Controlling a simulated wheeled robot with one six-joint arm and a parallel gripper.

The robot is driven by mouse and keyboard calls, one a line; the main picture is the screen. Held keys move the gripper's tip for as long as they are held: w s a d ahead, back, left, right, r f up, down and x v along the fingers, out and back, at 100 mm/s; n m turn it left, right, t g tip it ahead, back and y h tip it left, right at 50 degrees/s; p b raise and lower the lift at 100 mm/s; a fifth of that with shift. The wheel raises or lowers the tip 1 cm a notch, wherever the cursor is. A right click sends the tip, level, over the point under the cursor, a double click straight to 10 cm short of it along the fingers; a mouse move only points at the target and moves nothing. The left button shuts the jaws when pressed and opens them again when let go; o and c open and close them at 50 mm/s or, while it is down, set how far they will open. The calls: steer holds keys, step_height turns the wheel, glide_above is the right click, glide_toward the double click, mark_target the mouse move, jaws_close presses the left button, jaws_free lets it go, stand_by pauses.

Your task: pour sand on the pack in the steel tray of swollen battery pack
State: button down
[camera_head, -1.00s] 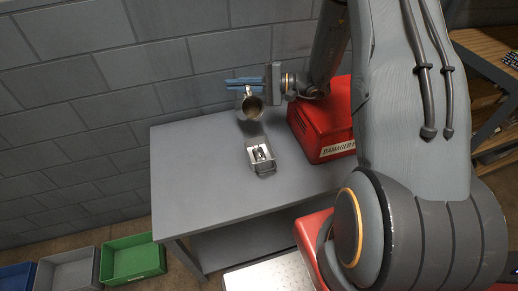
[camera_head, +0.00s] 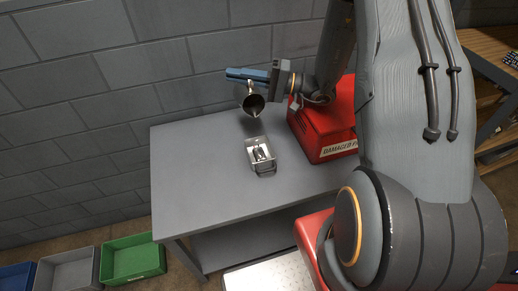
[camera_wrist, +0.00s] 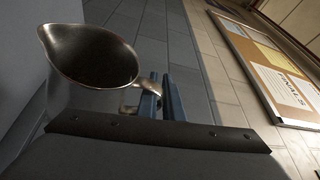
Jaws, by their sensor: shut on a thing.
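My gripper (camera_head: 247,75) has blue fingers shut on the handle of a metal jug (camera_head: 253,104). The jug hangs tilted above the grey table, behind the steel tray, with its mouth toward the head camera. In the wrist view the jug (camera_wrist: 90,60) shows its spout at upper left and a dark inside; I cannot tell how much sand is in it. The steel tray (camera_head: 265,168) stands on the table in front of and below the jug, not touching it. A small pale pack (camera_head: 259,152) lies in the tray. No sand stream can be made out.
A red box (camera_head: 325,130) labelled as damaged stands on the table (camera_head: 200,160) right of the tray. The table's left part is clear. Green (camera_head: 132,260), grey (camera_head: 70,272) and blue bins stand on the floor at lower left. A block wall is behind.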

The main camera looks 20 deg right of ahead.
mark_target(240, 97)
steer(key=shift+s+r+n+y+b, duration=0.55)
steer(key=shift+s+r+n, duration=0.5)
steer(key=shift+s+n, duration=0.3)
steer(key=shift+r, duration=0.1)
steer(key=shift+s+r+n+g+y+b, duration=0.15)
steer(key=shift+s+r+n+y+b, duration=0.15)
steer(key=shift+s+n, duration=0.25)
steer(key=shift+s+r+n+g+y+b, duration=0.15)
steer(key=shift+s+r+n, duration=0.15)
steer(key=shift+n, duration=0.3)
steer(key=shift+s+r+n+g+y+b, duration=0.25)
steer(key=shift+s+n+b, duration=0.2)
steer(key=shift+s+n, duration=0.3)
steer(key=shift+s+r+n+g+y+b, duration=0.15)
steer(key=shift+s+r+n+g+b, duration=0.2)
steer(key=shift+s+n, duration=0.35)
stand_by(2.4)
